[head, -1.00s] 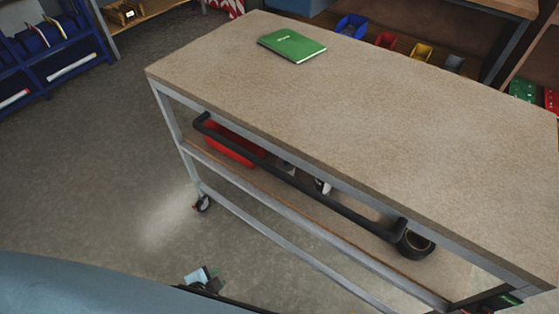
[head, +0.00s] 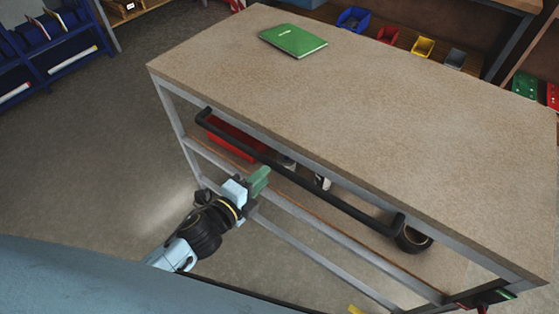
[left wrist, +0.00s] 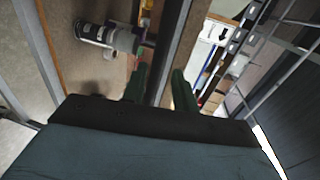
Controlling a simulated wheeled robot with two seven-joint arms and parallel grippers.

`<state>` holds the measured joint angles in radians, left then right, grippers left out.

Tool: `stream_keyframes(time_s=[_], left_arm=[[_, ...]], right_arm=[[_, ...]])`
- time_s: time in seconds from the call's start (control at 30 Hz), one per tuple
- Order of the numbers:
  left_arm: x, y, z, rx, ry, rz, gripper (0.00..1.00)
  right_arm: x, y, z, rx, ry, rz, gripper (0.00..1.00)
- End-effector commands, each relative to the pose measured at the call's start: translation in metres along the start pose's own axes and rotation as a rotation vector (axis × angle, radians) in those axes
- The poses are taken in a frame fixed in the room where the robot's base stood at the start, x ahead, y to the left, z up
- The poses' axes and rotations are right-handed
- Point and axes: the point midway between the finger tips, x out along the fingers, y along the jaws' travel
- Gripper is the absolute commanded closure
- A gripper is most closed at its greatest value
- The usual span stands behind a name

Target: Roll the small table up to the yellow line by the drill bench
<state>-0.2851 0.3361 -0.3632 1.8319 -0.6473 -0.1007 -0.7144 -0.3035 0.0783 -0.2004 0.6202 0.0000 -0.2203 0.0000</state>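The small table (head: 400,120) has a speckled tan top, a grey metal frame and a lower shelf. Its black push handle (head: 300,172) runs along the near side. My left gripper (head: 258,183) is just below and in front of the handle's left part, its green fingers pointing towards it. In the left wrist view the two fingers (left wrist: 158,88) stand apart with a dark bar between them; I cannot tell if they touch it. My right gripper (head: 490,296) shows partly at the table's near right corner; its fingers are unclear. A small yellow strip (head: 355,309) shows on the floor at the bottom edge.
A green book (head: 293,40) lies on the tabletop. A red bin (head: 235,138) and a roll of black tape (head: 413,240) are on the lower shelf. Blue shelving (head: 55,50) stands at the left, a bench with coloured bins (head: 423,47) behind. The floor at left is clear.

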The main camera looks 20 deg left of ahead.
Motion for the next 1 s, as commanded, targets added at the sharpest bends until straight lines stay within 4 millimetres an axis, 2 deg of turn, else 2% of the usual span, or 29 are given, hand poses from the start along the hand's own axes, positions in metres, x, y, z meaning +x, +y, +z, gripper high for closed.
stream_keyframes(time_s=[0.03,0.2,0.4,0.57,0.83,1.0], left_arm=[[0.012,-0.001,0.0,-0.001,0.0,-0.003,0.71],[0.045,0.0,0.0,-0.002,0.0,-0.002,0.71],[0.072,0.001,0.0,-0.002,0.0,0.0,0.71],[0.081,0.001,0.0,-0.002,0.0,0.001,0.71],[0.082,0.001,0.0,-0.002,0.0,0.001,0.71],[0.082,0.001,0.0,-0.002,0.0,0.001,0.92]], right_arm=[[0.0,0.0,0.001,0.0,-0.001,0.0,0.19],[0.001,0.0,0.001,0.0,-0.002,0.0,0.19],[0.003,0.001,0.0,0.0,-0.001,0.001,0.19],[0.003,0.001,-0.001,0.0,0.001,0.001,0.19],[0.003,0.002,-0.002,-0.001,0.002,0.003,0.19],[0.003,0.003,-0.002,0.0,0.003,0.003,0.19]])
